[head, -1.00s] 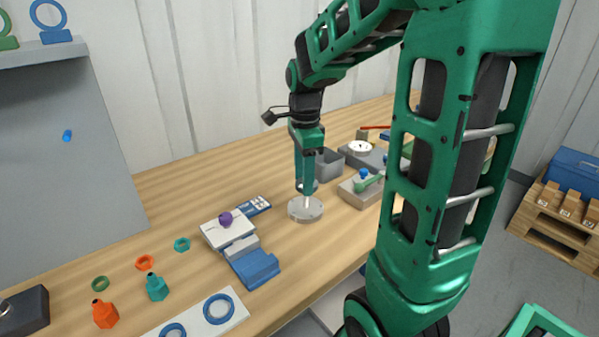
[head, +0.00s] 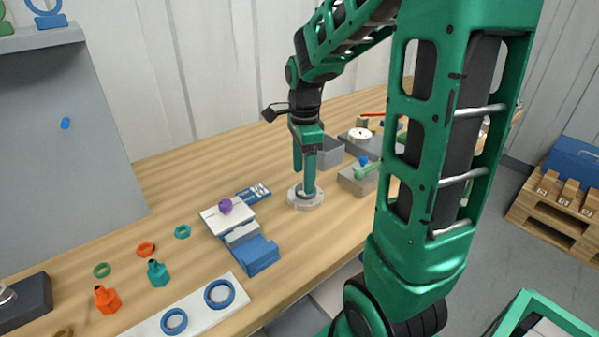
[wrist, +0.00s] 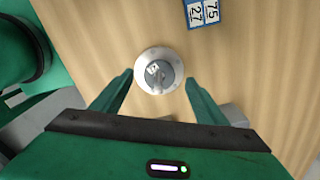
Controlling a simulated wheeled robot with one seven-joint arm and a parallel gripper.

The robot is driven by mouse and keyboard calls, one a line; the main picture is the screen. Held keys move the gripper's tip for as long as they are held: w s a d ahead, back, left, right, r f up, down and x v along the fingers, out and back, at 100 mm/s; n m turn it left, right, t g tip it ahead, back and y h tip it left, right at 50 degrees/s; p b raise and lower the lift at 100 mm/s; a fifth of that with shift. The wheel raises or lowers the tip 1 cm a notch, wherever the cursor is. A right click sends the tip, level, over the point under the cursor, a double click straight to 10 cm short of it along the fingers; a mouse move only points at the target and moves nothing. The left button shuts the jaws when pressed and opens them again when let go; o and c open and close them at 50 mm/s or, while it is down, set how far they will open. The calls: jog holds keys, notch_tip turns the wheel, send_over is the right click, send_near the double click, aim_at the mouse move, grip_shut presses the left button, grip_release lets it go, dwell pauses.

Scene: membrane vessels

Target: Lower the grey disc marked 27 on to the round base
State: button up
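The round base (wrist: 142,81) is a pale disc-shaped block standing on the wooden bench. It also shows in the head view (head: 295,202), under my gripper. The grey disc (wrist: 169,72) lies within the base's rim, about in the middle, with a grey stem or handle standing up from it. A small pale label shows on it, but the number is too small to read. I cannot tell whether it sits fully flat. My gripper (wrist: 159,79) is open above it, with one finger on each side and nothing between the tips. In the head view my gripper (head: 304,180) points straight down.
A blue and white card (wrist: 202,12) reading 75 and 27 lies nearby. A grey open box (head: 330,153) and a block with a green handle (head: 368,171) stand to the right.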

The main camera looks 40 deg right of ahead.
notch_tip(320, 180, up, 11)
jog(key=shift+f, duration=0.15)
dwell(0.6)
dwell(0.5)
jog(key=s+f+n, duration=0.4)
jog(key=s+n, duration=0.4)
jog(key=s, duration=0.2)
jog(key=s+f+n, duration=0.5)
jog(key=s+n, duration=0.2)
jog(key=s, duration=0.4)
jog(key=shift+a+n, duration=0.15)
jog(key=shift+n, duration=0.25)
